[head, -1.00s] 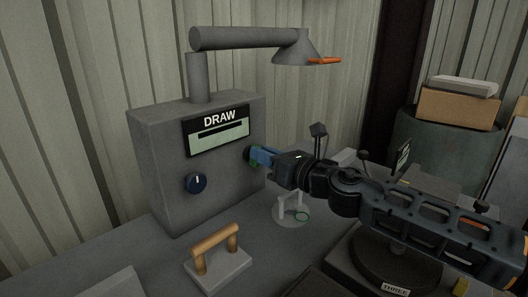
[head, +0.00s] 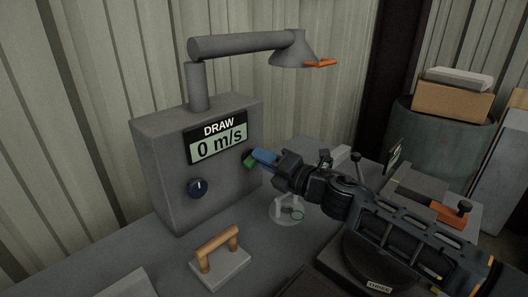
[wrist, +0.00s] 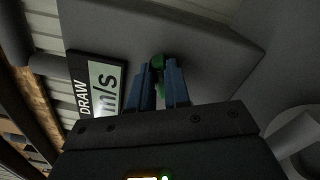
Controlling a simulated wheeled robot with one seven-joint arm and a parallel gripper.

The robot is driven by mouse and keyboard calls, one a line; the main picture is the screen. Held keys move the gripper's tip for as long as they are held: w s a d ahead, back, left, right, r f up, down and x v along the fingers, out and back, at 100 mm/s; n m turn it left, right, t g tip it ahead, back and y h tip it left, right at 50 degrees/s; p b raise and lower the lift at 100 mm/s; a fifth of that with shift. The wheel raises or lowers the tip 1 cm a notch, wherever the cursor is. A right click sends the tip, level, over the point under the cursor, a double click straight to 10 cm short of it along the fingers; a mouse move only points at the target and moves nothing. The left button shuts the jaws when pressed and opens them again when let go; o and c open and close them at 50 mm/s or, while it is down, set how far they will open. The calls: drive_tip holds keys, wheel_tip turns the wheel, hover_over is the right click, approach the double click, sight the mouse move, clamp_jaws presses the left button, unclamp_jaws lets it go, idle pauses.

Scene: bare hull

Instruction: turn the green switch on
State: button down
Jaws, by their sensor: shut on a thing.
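The green switch (head: 249,160) is on the right part of the grey box's front (head: 160,155), right of a dark blue knob (head: 197,188). My gripper (head: 261,157) reaches it from the right and is shut on it with its blue fingers. In the wrist view the green switch (wrist: 158,62) shows between and just beyond the fingertips (wrist: 161,70). The fingers hide much of it, so its exact angle is unclear. The DRAW display (head: 218,144) above reads "0 m/s".
A grey lamp-like hood (head: 294,52) with an orange tab overhangs the box. A wooden handle (head: 217,241) on a grey block stands in front. A clear round piece (head: 287,210) lies below my gripper. A drum with boxes (head: 440,145) stands at right.

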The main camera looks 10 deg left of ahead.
drive_tip(key=m+p, duration=0.1)
drive_tip(key=m, duration=0.1)
drive_tip(key=m+p, duration=0.1)
drive_tip(key=m, duration=0.1)
drive_tip(key=shift+w+d+f+m, duration=0.1)
drive_tip(key=shift+f+m, duration=0.1)
drive_tip(key=shift+m, duration=0.2)
drive_tip(key=shift+f+p, duration=0.1)
drive_tip(key=shift+p, duration=0.2)
drive_tip(key=c, duration=1.1)
unclamp_jaws()
drive_tip(key=shift+d, duration=0.1)
drive_tip(key=shift+v, duration=3.85)
